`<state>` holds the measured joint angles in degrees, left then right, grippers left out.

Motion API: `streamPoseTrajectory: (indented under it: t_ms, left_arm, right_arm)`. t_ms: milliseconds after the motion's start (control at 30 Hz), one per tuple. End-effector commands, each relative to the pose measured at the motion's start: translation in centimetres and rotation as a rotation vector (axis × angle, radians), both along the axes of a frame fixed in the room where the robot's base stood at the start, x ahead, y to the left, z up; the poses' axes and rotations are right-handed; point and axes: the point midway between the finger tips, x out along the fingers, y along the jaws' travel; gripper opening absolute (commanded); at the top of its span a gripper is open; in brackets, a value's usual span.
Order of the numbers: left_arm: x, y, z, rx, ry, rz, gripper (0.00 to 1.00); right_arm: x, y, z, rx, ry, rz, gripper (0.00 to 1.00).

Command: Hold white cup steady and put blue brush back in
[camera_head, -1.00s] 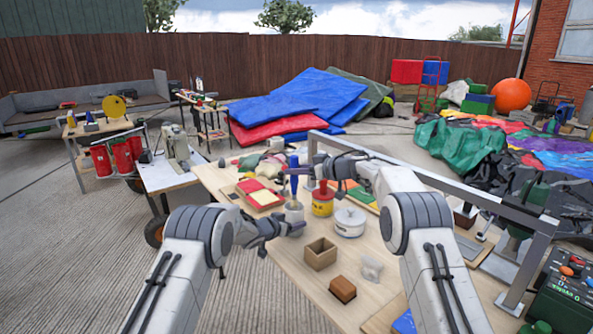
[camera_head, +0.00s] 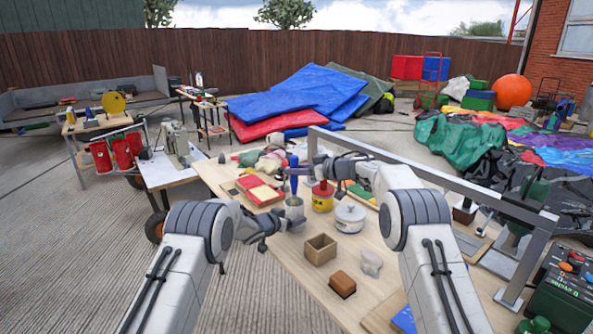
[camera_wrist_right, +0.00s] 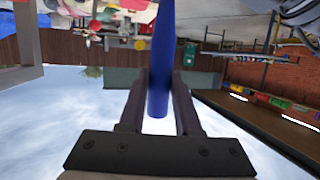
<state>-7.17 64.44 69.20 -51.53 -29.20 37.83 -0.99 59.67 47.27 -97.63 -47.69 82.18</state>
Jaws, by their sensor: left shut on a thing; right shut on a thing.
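The white cup (camera_head: 294,207) stands on the wooden table. My left gripper (camera_head: 291,224) is shut on it low down, from the left. The blue brush (camera_head: 294,179) is upright above the cup, its lower end at the cup's mouth; I cannot tell how far inside it is. My right gripper (camera_head: 304,171) is shut on the brush from the right. In the right wrist view, the blue handle (camera_wrist_right: 160,50) runs between the two fingers of the right gripper (camera_wrist_right: 159,85).
A yellow and red tin (camera_head: 322,200) and a lidded white pot (camera_head: 350,218) stand close right of the cup. An open wooden box (camera_head: 320,249) and a brown block (camera_head: 342,284) are nearer. A red tray (camera_head: 259,191) lies behind left. A grey metal rail (camera_head: 430,174) spans the right side.

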Motion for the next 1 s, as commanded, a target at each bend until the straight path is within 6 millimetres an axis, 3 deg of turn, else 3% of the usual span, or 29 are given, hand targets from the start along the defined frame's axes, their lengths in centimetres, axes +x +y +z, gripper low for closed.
streamPoseTrajectory:
  t_ms: [1000]
  left_arm:
    - [0.0,0.0,0.1,-0.001,-0.002,0.0,0.1]
  right_arm:
    - [0.0,0.0,-1.5,0.0,0.0,0.0,0.0]
